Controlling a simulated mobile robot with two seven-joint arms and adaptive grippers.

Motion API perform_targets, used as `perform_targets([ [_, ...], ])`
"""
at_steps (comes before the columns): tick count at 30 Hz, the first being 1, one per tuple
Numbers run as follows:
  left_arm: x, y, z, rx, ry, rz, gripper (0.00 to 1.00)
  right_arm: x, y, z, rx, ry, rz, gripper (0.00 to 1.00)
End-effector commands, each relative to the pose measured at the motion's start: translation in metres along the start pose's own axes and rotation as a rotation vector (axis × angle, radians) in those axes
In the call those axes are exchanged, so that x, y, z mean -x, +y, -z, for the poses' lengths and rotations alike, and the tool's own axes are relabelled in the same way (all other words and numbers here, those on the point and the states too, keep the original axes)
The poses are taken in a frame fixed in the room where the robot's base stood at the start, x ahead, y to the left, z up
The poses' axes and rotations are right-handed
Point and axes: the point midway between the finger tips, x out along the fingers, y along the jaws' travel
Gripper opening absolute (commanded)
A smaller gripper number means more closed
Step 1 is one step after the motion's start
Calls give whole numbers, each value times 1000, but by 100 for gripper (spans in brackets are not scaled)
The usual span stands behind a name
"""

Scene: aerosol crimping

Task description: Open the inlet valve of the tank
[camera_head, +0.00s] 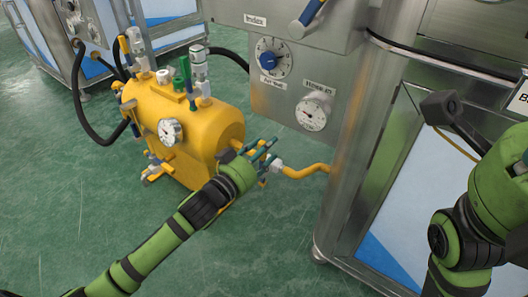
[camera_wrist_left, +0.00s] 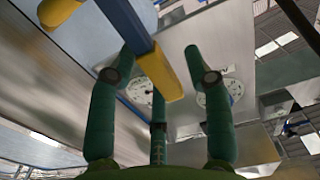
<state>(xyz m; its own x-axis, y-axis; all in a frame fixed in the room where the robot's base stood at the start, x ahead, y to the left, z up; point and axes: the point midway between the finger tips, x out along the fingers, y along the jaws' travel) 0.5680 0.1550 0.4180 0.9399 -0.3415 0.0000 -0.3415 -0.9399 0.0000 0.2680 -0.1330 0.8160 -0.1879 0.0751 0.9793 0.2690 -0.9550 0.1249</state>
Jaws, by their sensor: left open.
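The yellow tank (camera_head: 205,140) stands on the floor left of the steel machine. A silver fitting (camera_head: 276,165) with a yellow hose (camera_head: 305,171) is at the tank's right end. My left gripper (camera_head: 264,152) is open in front of that end and largely hides the valve there. In the left wrist view, a blue bar (camera_wrist_left: 128,22) with a yellow end (camera_wrist_left: 160,72) crosses above the open fingers of the left gripper (camera_wrist_left: 160,85). I cannot tell whether they touch. My right arm is at the right edge; its fingers cannot be made out.
The steel machine (camera_head: 345,120) rises close to the right of the left gripper, with a blue knob (camera_head: 273,57) and a gauge (camera_head: 313,111). Other fittings stand on top of the tank. The green floor (camera_head: 60,200) is clear at the left.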

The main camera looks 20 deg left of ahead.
Motion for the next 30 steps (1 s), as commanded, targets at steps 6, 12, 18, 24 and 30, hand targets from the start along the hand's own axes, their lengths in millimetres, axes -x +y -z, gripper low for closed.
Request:
perform_targets([
  [6, 0, 0, 0, 1, 0, 0, 50, -1, 0, 0, 0, 1, 0, 40],
  [12, 0, 0, 0, 0, 0, 0, 0, -1, 0, 0, 0, 1, 1, 40],
  [18, 0, 0, 0, 4, -1, 0, 0, -2, 0, 0, 0, 2, 1, 40],
  [24, 0, -5, 2, 53, -2, 1, 0, 0, 2, -5, -3, -25, -9, 40],
  [30, 0, -16, 4, 172, -4, 3, 0, 13, 5, -16, -11, -106, -31, 40],
])
